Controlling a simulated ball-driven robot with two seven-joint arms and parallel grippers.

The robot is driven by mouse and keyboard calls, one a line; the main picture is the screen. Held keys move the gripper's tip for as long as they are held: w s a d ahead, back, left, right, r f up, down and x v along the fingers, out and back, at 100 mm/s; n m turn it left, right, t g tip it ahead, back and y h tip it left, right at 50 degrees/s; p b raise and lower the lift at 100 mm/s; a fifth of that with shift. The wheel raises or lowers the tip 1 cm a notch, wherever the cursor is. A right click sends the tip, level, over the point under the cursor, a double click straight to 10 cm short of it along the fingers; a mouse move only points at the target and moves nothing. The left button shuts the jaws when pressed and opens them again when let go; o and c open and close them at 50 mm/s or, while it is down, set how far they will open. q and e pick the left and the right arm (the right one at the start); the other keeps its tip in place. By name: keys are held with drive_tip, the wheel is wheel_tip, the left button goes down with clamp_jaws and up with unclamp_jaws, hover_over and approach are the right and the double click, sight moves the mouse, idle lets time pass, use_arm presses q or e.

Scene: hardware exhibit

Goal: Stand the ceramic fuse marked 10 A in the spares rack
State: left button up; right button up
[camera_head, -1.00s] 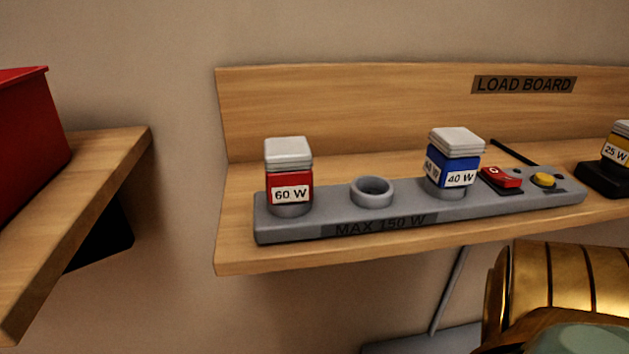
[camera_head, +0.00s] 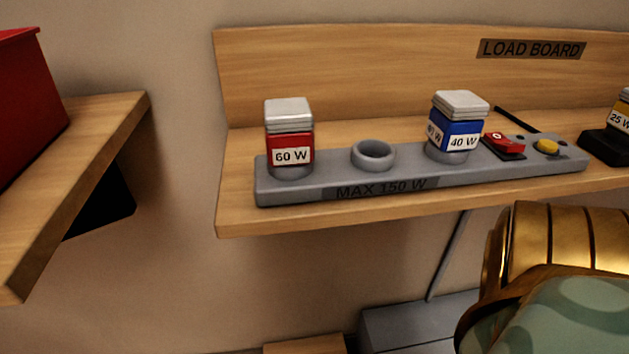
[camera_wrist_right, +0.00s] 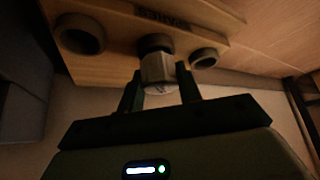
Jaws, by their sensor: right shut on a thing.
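In the right wrist view, my right gripper (camera_wrist_right: 159,80) is shut on a pale, whitish fuse (camera_wrist_right: 158,69). Its rating mark cannot be read. Beyond it is the wooden spares rack (camera_wrist_right: 120,22), with small upside-down lettering that looks like SPARES. The fuse's far end lines up with the rack's middle dark ring (camera_wrist_right: 155,42). I cannot tell whether it sits in that ring or only in front of it. Two other rings, at left (camera_wrist_right: 80,33) and right (camera_wrist_right: 204,58), look empty. My left gripper is not in view.
The load board (camera_head: 245,185) holds a red 60 W block (camera_head: 289,143), an empty ring (camera_head: 373,155) and a blue 40 W block (camera_head: 457,128). A red switch (camera_head: 503,144) and yellow button (camera_head: 546,147) are beside them. A red box (camera_head: 30,100) stands on the left shelf (camera_head: 80,165).

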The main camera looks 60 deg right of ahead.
drive_tip(key=shift+f, duration=0.25)
idle(0.7)
drive_tip(key=o, duration=1.5)
